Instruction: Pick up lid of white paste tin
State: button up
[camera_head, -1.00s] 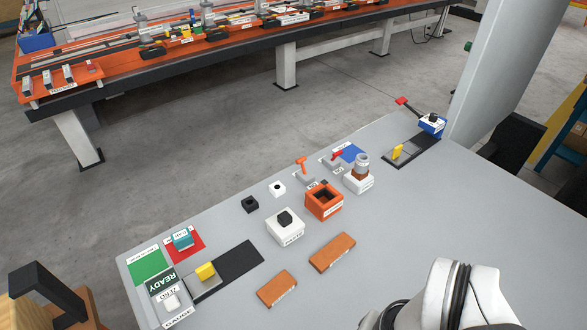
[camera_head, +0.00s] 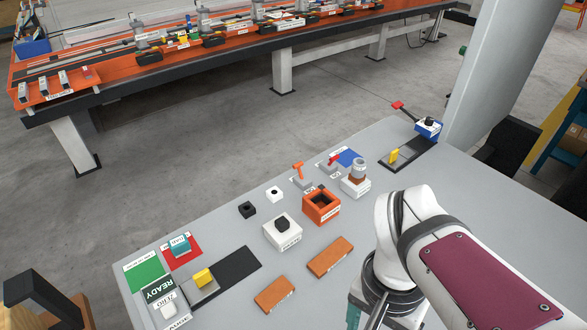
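The white paste tin (camera_head: 283,238) is a square white box with a label on its front, standing on the grey table. Its lid (camera_head: 282,225) sits on top and carries a dark knob. The lid appears closed on the tin. My arm is at the lower right, to the right of the tin and apart from it. My gripper's fingertips do not show, so I cannot see whether it is open or holds anything.
An open orange box (camera_head: 322,213) stands just right of the tin. Two orange-brown blocks (camera_head: 330,257) (camera_head: 274,294) lie in front. A metal-topped container (camera_head: 357,170) and red-handled levers (camera_head: 299,169) are farther back.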

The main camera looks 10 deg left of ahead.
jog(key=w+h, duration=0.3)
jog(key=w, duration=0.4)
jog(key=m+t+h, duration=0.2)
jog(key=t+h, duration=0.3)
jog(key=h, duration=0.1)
send_over(277, 224)
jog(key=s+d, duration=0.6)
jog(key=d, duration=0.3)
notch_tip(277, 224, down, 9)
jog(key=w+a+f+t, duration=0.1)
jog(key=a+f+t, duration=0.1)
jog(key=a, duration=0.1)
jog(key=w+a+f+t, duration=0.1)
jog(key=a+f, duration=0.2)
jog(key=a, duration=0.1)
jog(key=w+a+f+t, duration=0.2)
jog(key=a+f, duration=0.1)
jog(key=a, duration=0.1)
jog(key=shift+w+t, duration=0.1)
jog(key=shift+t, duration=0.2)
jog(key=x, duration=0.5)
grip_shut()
